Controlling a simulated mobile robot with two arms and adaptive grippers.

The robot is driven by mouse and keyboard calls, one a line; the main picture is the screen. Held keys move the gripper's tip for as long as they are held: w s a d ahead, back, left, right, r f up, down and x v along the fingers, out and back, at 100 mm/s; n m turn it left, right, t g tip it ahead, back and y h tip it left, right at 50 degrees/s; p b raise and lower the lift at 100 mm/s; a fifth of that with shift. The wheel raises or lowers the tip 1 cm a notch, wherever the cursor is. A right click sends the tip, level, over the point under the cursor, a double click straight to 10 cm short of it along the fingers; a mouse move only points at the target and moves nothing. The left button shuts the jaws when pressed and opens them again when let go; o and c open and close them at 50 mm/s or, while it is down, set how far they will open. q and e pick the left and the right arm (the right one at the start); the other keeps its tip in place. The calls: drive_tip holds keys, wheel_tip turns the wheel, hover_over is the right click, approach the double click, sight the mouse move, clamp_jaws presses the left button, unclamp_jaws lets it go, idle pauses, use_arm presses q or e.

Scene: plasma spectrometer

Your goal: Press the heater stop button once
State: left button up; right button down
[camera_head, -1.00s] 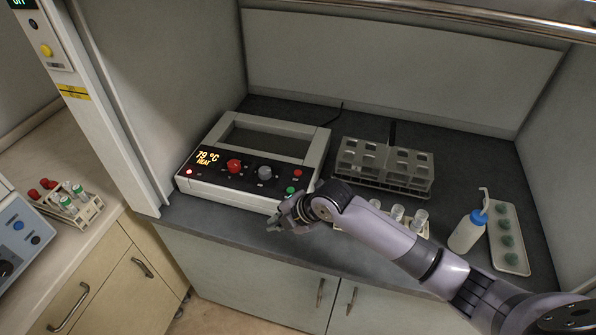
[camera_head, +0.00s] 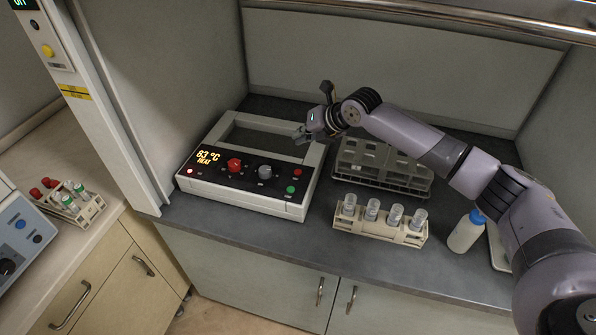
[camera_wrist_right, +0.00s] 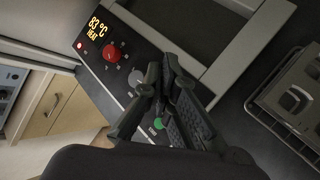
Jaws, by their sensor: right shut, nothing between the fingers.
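The heater (camera_head: 215,187) is a white box with a black front panel on the dark bench. Its display (camera_head: 207,156) reads 83 °C HEAT in orange. The panel carries a red knob (camera_head: 234,165), a grey knob (camera_head: 265,172), a small red button (camera_head: 297,171) and a green button (camera_head: 291,189) at its right end. My right gripper (camera_head: 301,134) is shut and empty, above the heater's right side, behind and above the red button. In the right wrist view the gripper (camera_wrist_right: 163,82) hides the red button, and the green button (camera_wrist_right: 158,124) shows beside the fingers. My left gripper is not in view.
A metal rack (camera_head: 384,182) stands right of the heater. A beige vial holder (camera_head: 378,234) is in front of it. A wash bottle (camera_head: 466,232) stands at the right, partly behind my arm. Another vial rack (camera_head: 80,213) is on the left bench.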

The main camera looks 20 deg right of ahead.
sight(300, 170)
drive_tip(key=shift+f, duration=0.1)
wheel_tip(300, 170, down, 9)
drive_tip(key=b, duration=0.6)
idle(1.3)
drive_tip(key=shift+f+b, duration=0.25)
drive_tip(key=shift+b, duration=0.2)
drive_tip(key=shift+f+b, duration=0.3)
drive_tip(key=shift+f, duration=0.15)
idle(0.7)
drive_tip(key=shift+r, duration=0.15)
drive_tip(key=shift+r+p, duration=0.55)
drive_tip(key=shift+r, duration=0.15)
drive_tip(key=shift+r, duration=0.1)
